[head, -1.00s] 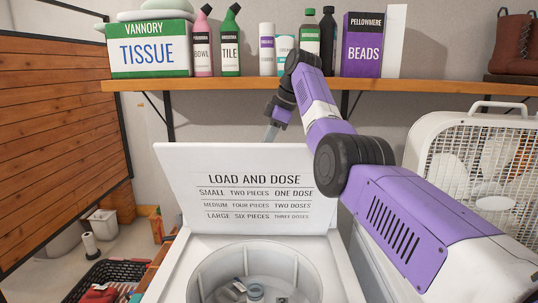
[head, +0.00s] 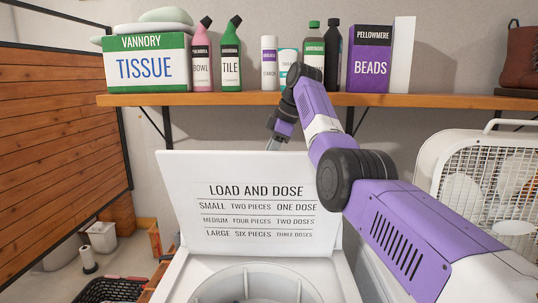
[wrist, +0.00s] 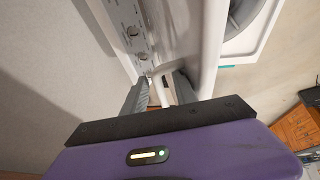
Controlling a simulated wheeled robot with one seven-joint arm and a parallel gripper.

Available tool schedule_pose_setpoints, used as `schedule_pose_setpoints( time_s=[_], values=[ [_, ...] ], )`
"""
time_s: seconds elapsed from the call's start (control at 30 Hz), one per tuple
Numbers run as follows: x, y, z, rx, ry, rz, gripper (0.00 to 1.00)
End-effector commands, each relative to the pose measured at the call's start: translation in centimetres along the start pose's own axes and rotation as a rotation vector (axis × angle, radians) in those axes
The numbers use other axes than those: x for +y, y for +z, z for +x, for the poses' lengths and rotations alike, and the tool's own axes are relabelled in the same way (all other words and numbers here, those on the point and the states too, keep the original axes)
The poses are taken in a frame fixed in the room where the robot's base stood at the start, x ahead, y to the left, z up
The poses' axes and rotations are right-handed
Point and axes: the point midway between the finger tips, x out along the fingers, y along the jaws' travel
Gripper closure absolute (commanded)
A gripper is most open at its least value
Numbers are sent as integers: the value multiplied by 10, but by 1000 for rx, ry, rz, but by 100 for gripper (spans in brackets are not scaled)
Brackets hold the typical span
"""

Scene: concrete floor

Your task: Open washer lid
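The white washer lid (head: 255,170) stands raised at the back of the washer (head: 335,270), its printed inner face toward me in the head view. Below it the round tub opening (head: 255,285) is uncovered. My gripper (head: 272,143) points down at the lid's top edge, its fingertips partly hidden behind the lid. In the wrist view my gripper (wrist: 163,88) shows two grey fingers spread apart, with nothing clearly held between them. A long white panel, seemingly the lid (wrist: 212,45) edge-on, runs just right of the fingers. Whether they touch it I cannot tell.
A wooden shelf (head: 240,100) with a tissue box (head: 150,68), bottles and a purple beads box (head: 370,65) spans the wall close behind my arm. A white box fan (head: 490,170) stands at right. A black basket (head: 110,288) sits on the floor at left.

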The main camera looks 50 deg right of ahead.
Motion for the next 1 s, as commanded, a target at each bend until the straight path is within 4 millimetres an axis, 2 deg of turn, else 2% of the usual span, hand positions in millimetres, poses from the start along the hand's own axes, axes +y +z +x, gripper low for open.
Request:
schedule_pose_setpoints(
  time_s=[0.33,0.73,1.0],
  values=[
    [1,-2,-8,4,7,-2,67],
    [1,-1,-68,3,6,-1,67],
    [1,-1,-81,2,4,-1,67]
  ],
)
